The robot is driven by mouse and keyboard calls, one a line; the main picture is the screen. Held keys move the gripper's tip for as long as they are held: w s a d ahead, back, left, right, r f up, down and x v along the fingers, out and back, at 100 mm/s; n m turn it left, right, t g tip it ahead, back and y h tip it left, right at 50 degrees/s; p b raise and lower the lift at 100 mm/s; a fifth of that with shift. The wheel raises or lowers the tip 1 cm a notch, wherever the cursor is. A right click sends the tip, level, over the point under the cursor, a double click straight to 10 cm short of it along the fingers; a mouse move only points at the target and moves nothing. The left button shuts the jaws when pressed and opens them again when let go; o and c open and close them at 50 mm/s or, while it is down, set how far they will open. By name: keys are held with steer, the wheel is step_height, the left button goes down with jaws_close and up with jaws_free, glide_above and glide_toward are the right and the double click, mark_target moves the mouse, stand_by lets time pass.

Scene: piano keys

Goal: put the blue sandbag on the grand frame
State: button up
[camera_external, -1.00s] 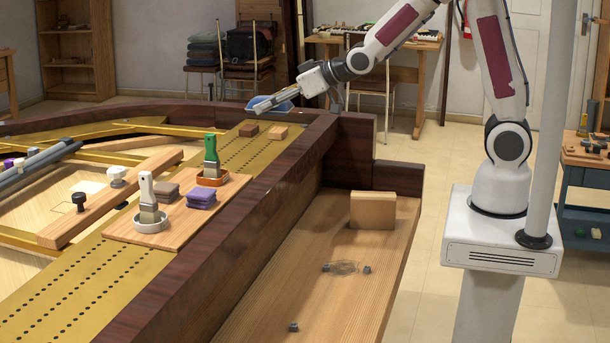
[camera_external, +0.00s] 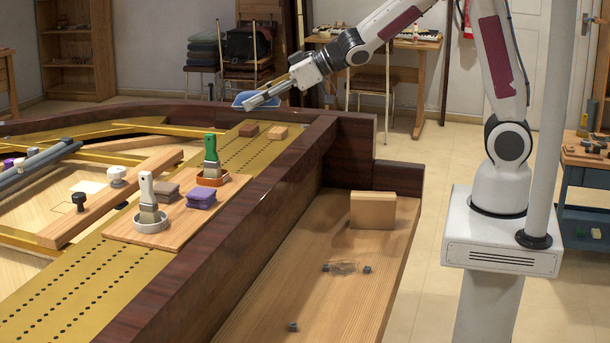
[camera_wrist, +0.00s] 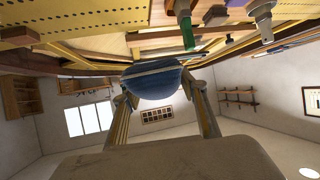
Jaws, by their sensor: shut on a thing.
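The blue sandbag (camera_external: 246,95) is at the fingertips of my gripper (camera_external: 258,101), held in the air near the far rim of the piano. In the wrist view the sandbag (camera_wrist: 152,84) sits between both fingers of my gripper (camera_wrist: 156,93), which is shut on it; it looks rounded with a pale band across it. The gold grand frame (camera_external: 85,288), dotted with rows of holes, runs along the left of the dark wooden case. The fingers partly hide the bag in the external view.
A wooden board (camera_external: 175,235) on the frame carries a brown bag (camera_external: 166,192), a purple bag (camera_external: 202,197), a white-handled brush (camera_external: 147,195) and a green-handled brush (camera_external: 211,155). Two small blocks (camera_external: 249,130) (camera_external: 278,132) lie on the far frame. The dark case rim (camera_external: 265,205) stands raised alongside.

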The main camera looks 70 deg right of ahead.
steer(key=shift+a+r+n+y, duration=0.3)
steer(key=shift+a, duration=0.45)
steer(key=s+a+r+n+g+y, duration=0.1)
steer(key=s+a+n+g+y, duration=0.4)
steer(key=a, duration=0.9)
steer(key=s+a+f+n+g+y, duration=0.25)
steer(key=s+a+n, duration=0.2)
steer(key=s, duration=0.45)
steer(key=s+a+f+n+g+y, duration=0.1)
steer(key=s+a+f+n+g, duration=0.3)
steer(key=s, duration=0.6)
step_height(320, 180, down, 24)
steer(key=shift+w+d+r+n, duration=0.2)
steer(key=shift+w+d+n, duration=0.15)
steer(key=shift+d, duration=0.1)
steer(key=shift+f, duration=2.9)
